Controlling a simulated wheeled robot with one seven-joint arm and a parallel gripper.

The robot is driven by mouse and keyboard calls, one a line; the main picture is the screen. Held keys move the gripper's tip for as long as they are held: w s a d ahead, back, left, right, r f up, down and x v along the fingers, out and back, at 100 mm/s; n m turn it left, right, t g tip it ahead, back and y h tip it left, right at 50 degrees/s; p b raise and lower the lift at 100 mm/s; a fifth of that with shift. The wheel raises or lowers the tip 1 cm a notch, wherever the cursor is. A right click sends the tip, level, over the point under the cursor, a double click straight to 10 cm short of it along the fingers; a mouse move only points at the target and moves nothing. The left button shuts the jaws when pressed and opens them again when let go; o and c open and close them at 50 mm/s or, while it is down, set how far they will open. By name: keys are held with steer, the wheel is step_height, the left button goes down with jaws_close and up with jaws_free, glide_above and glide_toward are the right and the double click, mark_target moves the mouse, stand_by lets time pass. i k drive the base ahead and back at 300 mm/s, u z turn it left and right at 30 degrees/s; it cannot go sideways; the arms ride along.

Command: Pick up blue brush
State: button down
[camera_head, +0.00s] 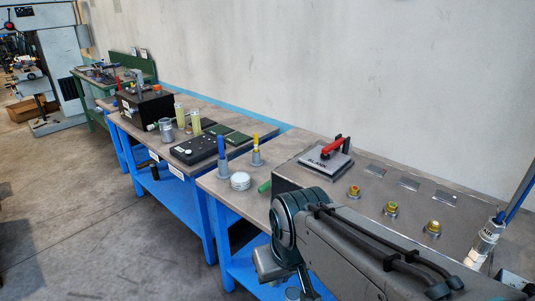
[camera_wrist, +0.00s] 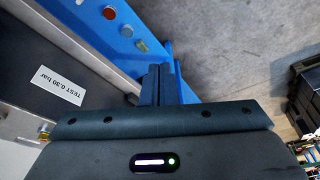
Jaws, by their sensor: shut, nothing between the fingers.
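A slim upright blue handle (camera_head: 221,147) on a wider grey lower part stands near the front edge of the middle bench; it looks like the blue brush, though it is small in the picture. A similar piece with a yellow top (camera_head: 256,142) stands just to its right. In the wrist view my gripper (camera_wrist: 161,72) is shut and empty, its two fingers together in front of blue bench framing. The blue brush does not show in the wrist view. In the head view my arm fills the lower right, and I cannot make out the fingertips there.
A dark panel (camera_head: 190,150), jars and a black box (camera_head: 147,108) stand farther left. The grey box with knobs (camera_head: 391,208) is beside my arm.

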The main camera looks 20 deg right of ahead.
mark_target(220, 138)
steer(key=u, duration=0.85)
steer(key=i, duration=2.9)
steer(key=z, duration=3.4)
